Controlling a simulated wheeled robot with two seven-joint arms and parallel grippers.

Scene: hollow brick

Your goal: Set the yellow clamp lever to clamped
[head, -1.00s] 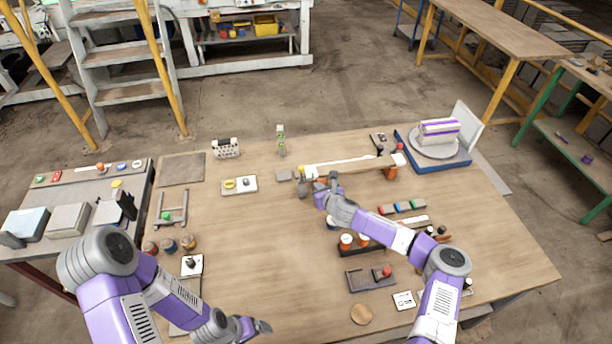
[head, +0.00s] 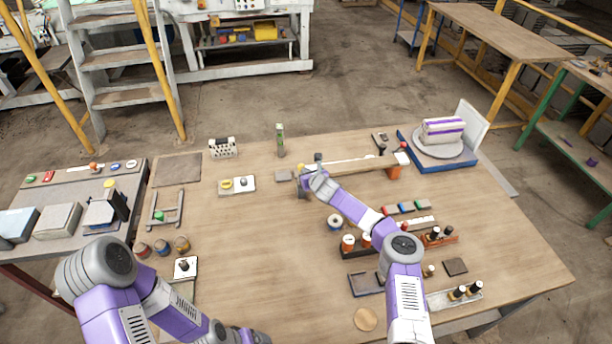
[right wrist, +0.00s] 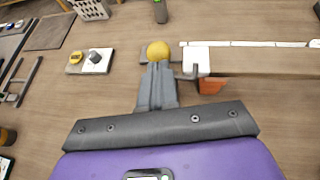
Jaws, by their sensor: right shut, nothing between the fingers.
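A round yellow knob (right wrist: 158,50), which looks like the clamp lever's end, is just beyond my right fingertips in the right wrist view. A grey plate (right wrist: 147,58) lies behind it, beside the white-ended beam (right wrist: 197,60). I cannot tell whether the knob touches my fingers, nor the lever's angle. My right gripper (right wrist: 157,68) is shut and empty, its fingers together. My left gripper (head: 252,336) is at the bottom edge, partly cut off.
The long beam (head: 350,166) runs right on orange supports. A green-topped post (head: 280,140) stands behind. The table's middle left is clear.

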